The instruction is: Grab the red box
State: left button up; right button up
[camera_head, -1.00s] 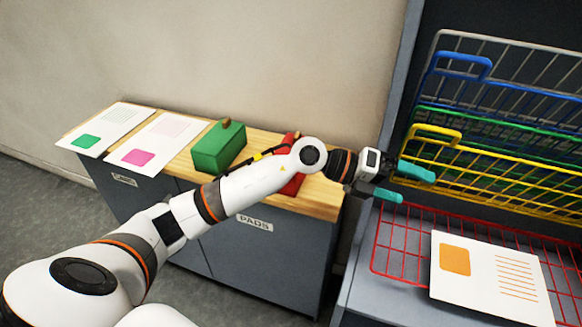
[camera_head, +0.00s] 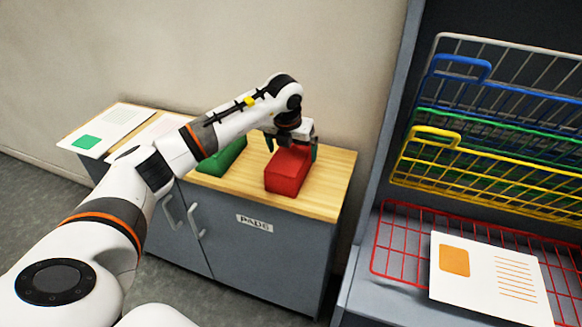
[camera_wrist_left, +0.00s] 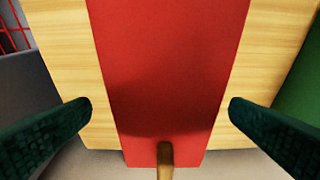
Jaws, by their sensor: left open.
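The red box (camera_head: 287,172) sits on the wooden top of the grey cabinet, near its right end. My left gripper (camera_head: 292,150) is above the far part of the box, pointing down, with its fingers open. In the left wrist view the red box (camera_wrist_left: 168,65) runs between the two dark green fingertips (camera_wrist_left: 160,112), one on each side, with a gap to both. A brown knob (camera_wrist_left: 165,158) on the box shows at the bottom of that view. The gripper hides the box's far part in the head view. My right gripper is not in view.
A green box (camera_head: 222,156) stands left of the red box, partly behind my arm. Printed sheets (camera_head: 108,128) lie at the cabinet's left end. Coloured wire baskets (camera_head: 480,172) and a sheet with an orange square (camera_head: 490,278) are at the right. Wooden top (camera_head: 325,185) is free right of the red box.

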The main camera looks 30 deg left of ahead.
pick_arm(q)
jog(key=x, duration=0.5)
jog(key=shift+s+a+f+p, duration=0.15)
jog(key=shift+a+f+p, duration=0.05)
jog(key=shift+f+p, duration=0.2)
jog(key=shift+r, duration=0.1)
jog(key=c, duration=1)
